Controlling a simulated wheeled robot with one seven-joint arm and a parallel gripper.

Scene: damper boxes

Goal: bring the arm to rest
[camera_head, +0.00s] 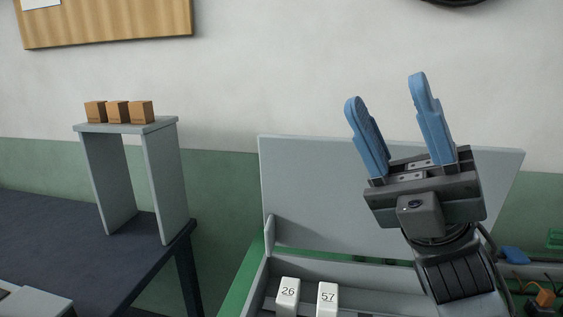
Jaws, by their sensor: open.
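My gripper (388,112) is raised at the right of the head view, its two blue fingers pointing up and spread apart. Nothing is between the fingers. It is in front of a grey upright panel (310,180) and overlaps the panel's right part. My arm runs down from it to the bottom right edge and hides part of the grey box (383,272) below.
Two white blocks marked 26 (288,292) and 57 (327,296) stand at the box's front left. Three brown boxes (118,111) sit on a grey stand (160,180) on the dark table (60,230) at left. Coloured parts (514,255) lie at far right.

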